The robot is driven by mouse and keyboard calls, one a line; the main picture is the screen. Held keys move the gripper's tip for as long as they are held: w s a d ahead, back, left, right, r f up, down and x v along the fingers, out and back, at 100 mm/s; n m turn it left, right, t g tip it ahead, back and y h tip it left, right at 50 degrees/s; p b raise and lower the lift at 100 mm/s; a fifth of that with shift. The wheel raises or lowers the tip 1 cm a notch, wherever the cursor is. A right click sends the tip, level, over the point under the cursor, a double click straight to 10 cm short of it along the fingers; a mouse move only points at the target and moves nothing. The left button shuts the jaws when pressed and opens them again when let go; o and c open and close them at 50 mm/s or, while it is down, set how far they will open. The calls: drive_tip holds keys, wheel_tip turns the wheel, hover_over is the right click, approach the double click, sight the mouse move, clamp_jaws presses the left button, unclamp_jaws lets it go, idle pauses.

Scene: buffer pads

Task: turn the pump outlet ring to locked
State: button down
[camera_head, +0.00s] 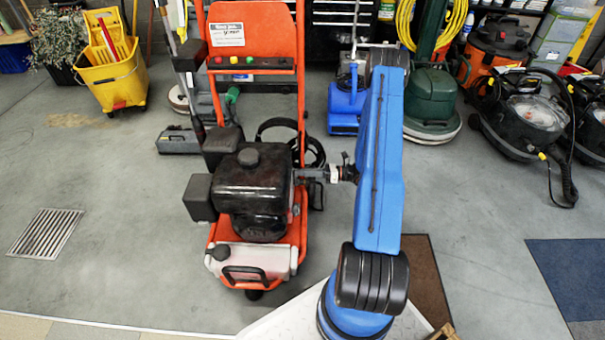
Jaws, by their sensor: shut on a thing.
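The orange pressure washer (253,105) stands upright left of centre, with its black engine and pump block (252,190) low on the frame. A grey outlet pipe (311,174) sticks out to the right of the block. The pump outlet ring (334,173) shows as a small pale collar at the pipe's right end. My gripper (344,172) meets it from the right, beside my blue arm, and is shut on it. The fingers are small and dark, and part of the ring is hidden by them. I cannot tell the ring's turn angle or any lock mark.
A black hose (290,128) loops behind the washer. A blue machine (346,102) and a green floor machine (432,110) stand behind my arm. A yellow mop bucket (112,78) is at the back left, and black vacuums (525,118) at the right. Open floor lies at right.

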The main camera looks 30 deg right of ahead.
idle(0.4)
drive_tip(key=c, duration=1.7)
unclamp_jaws()
drive_tip(key=v, duration=1.7)
drive_tip(key=shift+s+d, duration=0.2)
